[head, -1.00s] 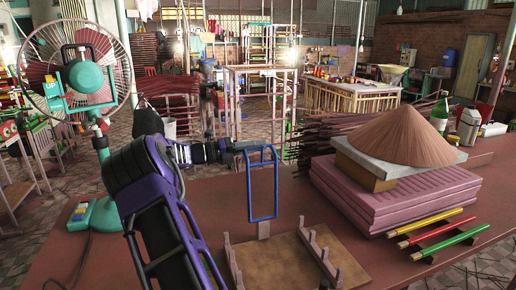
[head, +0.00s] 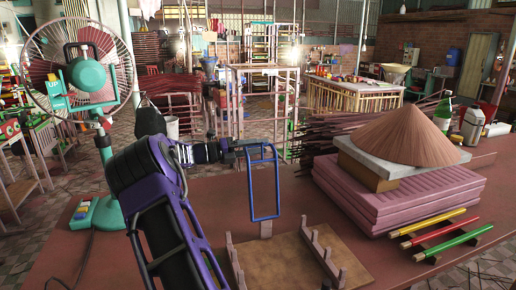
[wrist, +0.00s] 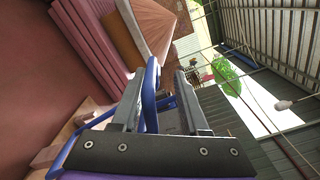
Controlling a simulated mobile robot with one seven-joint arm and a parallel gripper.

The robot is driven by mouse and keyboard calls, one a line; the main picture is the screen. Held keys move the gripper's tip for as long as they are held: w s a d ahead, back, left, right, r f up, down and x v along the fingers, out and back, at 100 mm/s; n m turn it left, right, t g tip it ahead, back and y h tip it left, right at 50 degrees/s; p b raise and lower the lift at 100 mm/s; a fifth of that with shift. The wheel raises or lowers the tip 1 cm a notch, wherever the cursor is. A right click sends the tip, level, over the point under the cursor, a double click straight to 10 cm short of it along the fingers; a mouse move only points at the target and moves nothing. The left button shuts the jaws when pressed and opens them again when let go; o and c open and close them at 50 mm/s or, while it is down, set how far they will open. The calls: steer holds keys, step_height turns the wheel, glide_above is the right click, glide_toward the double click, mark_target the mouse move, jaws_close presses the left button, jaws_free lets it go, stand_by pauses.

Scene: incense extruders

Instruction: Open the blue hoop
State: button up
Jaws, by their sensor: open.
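Whether a finger touches the bar I cannot tell.
The wooden board (head: 290,262) has low notched racks on both sides. To the right are pink stacked slabs (head: 400,200) with a brown cone (head: 405,138), and coloured sticks (head: 452,243). A green fan (head: 105,170) stands left.

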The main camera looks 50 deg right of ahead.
steer(key=v, duration=1.7)
steer(key=shift+a, duration=0.2)
